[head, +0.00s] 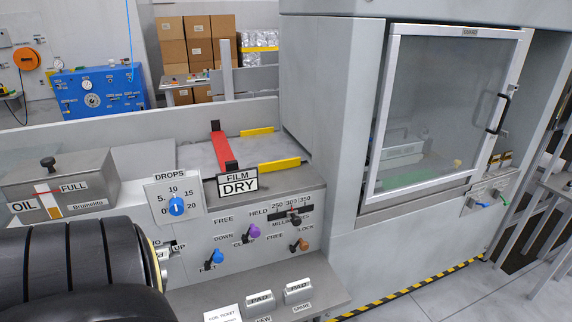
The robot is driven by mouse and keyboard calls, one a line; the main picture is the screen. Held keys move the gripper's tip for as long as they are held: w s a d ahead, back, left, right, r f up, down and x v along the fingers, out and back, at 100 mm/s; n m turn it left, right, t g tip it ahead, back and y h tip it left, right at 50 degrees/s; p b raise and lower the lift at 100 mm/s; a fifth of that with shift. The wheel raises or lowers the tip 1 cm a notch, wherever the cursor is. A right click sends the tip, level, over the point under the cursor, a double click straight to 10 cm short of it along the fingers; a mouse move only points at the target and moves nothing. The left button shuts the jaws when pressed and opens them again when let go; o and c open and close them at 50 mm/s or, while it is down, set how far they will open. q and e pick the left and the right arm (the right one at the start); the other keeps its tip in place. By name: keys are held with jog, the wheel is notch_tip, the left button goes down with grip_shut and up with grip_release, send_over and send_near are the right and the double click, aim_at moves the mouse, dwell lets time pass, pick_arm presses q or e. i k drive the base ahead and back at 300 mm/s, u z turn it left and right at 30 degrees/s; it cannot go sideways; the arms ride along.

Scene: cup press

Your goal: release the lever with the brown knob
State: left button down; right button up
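The lever with the brown knob (303,244) is on the sloped grey front panel (240,250) in the head view. Its knob points to the right, just below the word LOCK, with the word FREE to its left. Neither of my grippers shows in this view, and nothing is touching the lever.
Close by are a lever with a purple knob (254,231), one with a blue knob (216,257) and a black slider knob (295,216). A windowed cabinet (440,120) stands right. A ledge (325,281) lies below.

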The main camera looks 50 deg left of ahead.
aim_at(303, 245)
jog(key=u, duration=0.45)
jog(key=i, duration=0.35)
jog(key=u, duration=0.35)
